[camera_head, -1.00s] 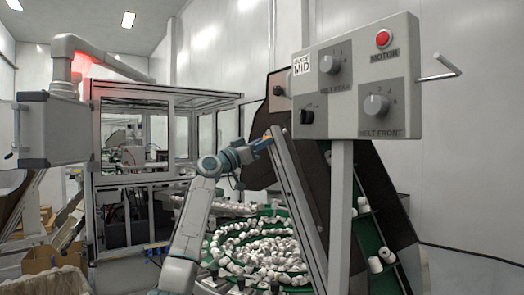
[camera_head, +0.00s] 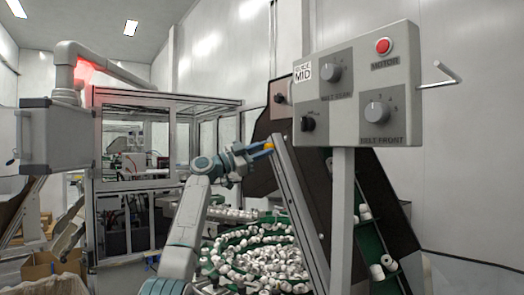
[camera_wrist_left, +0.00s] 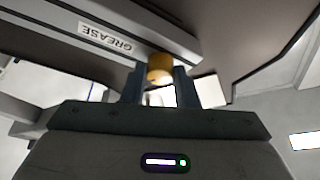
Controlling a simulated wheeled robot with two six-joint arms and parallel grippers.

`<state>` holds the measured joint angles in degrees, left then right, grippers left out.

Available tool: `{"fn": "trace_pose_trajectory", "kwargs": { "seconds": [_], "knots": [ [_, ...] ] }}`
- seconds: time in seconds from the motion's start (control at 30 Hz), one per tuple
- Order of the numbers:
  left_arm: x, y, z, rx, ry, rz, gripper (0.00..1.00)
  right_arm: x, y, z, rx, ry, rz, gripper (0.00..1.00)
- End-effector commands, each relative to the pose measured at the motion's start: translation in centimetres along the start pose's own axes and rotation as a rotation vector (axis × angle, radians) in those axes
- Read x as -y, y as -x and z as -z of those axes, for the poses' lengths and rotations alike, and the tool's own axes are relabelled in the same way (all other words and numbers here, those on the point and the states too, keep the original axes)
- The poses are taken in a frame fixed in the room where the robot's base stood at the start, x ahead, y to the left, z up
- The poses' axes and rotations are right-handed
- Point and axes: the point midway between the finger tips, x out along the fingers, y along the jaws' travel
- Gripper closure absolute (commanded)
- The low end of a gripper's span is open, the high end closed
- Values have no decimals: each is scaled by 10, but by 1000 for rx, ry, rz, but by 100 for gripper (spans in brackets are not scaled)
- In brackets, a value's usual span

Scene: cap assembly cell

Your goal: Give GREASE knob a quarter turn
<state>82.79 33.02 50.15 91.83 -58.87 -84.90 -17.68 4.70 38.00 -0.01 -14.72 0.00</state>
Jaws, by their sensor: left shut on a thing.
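The GREASE knob is a small yellow-orange cylinder (camera_wrist_left: 160,68) under a metal beam in the left wrist view. A white GREASE label (camera_wrist_left: 110,40) is on the beam beside it. My left gripper (camera_wrist_left: 158,84) has one finger on each side of the knob and is shut on it. The fingers hide part of the knob's sides. My right gripper is not in view.
A grey control panel (camera_head: 350,140) with a red MOTOR button (camera_head: 383,46) and several knobs stands right of my left gripper. A green bowl of white caps (camera_head: 262,258) lies below the arm. A slanted metal post (camera_head: 298,205) and a dark conveyor housing are close by.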

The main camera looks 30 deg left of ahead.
Motion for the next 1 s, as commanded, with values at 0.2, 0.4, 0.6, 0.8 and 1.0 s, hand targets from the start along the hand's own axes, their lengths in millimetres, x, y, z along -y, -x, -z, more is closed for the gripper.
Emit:
{"fn": "trace_pose_trajectory", "kwargs": {
  "seconds": [0.2, 0.4, 0.6, 0.8, 1.0],
  "knots": [
    [-1, 0, -2, 3, -5, -4, 96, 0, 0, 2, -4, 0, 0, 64],
    [-1, 0, -2, 3, -4, -4, 96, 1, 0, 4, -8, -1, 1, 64],
    [0, 0, -1, 2, -4, -3, 51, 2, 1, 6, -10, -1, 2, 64],
    [0, 1, -1, 1, -4, -2, 51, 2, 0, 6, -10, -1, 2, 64],
    [-1, 22, -4, 3, -6, -1, 51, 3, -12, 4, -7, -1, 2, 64]
  ]
}}
